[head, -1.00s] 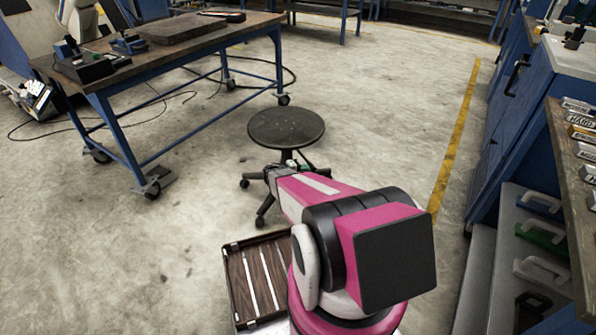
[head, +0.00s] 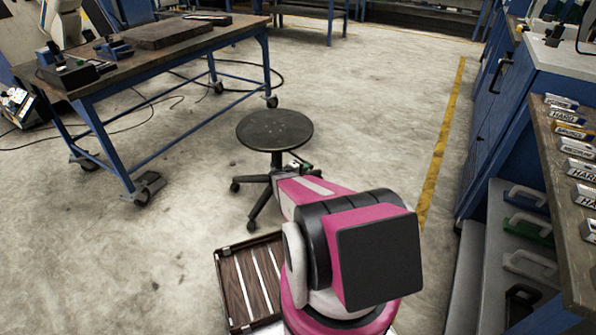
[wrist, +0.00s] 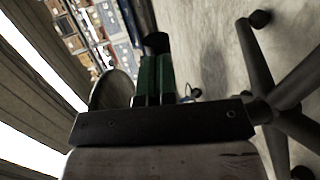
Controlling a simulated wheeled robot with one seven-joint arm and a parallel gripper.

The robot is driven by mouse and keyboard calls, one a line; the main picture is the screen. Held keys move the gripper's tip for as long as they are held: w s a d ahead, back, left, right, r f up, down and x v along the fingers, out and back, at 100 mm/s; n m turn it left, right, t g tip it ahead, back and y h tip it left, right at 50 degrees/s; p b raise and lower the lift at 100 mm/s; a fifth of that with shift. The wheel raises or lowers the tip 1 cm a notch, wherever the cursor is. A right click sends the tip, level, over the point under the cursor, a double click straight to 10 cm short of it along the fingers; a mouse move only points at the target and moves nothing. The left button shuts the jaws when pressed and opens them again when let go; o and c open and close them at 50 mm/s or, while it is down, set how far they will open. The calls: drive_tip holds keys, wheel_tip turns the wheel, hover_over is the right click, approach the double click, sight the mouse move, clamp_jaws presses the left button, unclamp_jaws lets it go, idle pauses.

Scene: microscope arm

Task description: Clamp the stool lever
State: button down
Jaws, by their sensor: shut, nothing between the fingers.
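The stool (head: 275,131) has a round dark seat, a central column and a castered star base, and stands upright beyond my arm. My gripper (head: 298,164) is small in the head view, low under the right part of the seat and beside the column. In the wrist view my gripper (wrist: 156,60) shows green fingers closed together, with nothing between them. The dark seat (wrist: 112,91) is left of the fingers and the base legs (wrist: 258,60) are to the right. A small thin part (wrist: 193,94) just right of the fingers may be the lever; I cannot tell for sure.
A blue workbench (head: 150,40) on casters stands at the left. A slatted brown tray (head: 232,286) is close by my arm. Blue cabinets and a counter (head: 560,190) with labelled boxes line the right. Floor around the stool is clear.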

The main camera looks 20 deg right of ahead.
drive_tip(key=w+d+n+t+y, duration=0.2)
drive_tip(key=w+d+n+t, duration=0.1)
drive_tip(key=w+d, duration=0.7)
drive_tip(key=shift+d+n+t+y, duration=0.3)
drive_tip(key=shift+d+t, duration=0.4)
drive_tip(key=shift+d, duration=1.25)
drive_tip(key=shift+a, duration=0.1)
